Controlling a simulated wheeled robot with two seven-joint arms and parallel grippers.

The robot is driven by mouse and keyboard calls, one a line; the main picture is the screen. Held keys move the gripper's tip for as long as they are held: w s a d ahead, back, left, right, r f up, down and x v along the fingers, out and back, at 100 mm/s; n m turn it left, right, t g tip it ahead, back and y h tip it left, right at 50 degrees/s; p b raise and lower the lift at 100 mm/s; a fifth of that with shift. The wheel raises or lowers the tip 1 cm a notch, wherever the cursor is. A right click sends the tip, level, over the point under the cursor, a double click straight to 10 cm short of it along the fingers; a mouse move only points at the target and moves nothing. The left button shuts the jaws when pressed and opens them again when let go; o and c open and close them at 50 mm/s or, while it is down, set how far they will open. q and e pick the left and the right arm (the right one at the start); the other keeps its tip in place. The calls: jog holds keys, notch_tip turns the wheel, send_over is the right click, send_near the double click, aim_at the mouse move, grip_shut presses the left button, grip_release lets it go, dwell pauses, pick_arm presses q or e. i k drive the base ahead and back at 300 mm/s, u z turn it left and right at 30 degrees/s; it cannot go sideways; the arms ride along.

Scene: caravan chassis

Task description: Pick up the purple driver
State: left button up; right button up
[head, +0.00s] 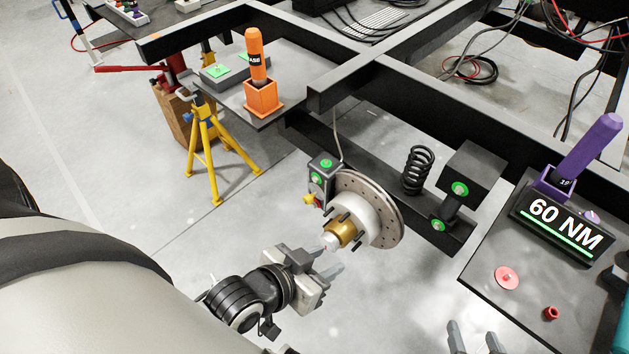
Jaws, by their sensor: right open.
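The purple driver (590,146) stands tilted in a purple holder (552,185) at the far right, behind a black display reading 60 NM (556,226). Its lower end is hidden in the holder. My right gripper (475,340) shows only its fingertips at the bottom edge. They are apart with nothing between them, well below and left of the driver. My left gripper (331,259) is beside the brass-coloured hub (341,231) of the brake disc, far from the driver. Its fingers look parted, with nothing clearly held.
The dark right tray (480,275) carries a pink disc (507,278) and a small red part (551,313). A teal object (622,325) is at its right edge. Black chassis beams (450,95) run behind. An orange driver (257,60) stands in an orange holder at the upper left.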

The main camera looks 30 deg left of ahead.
aim_at(607, 127)
jog(key=u, duration=0.95)
jog(key=k, duration=1)
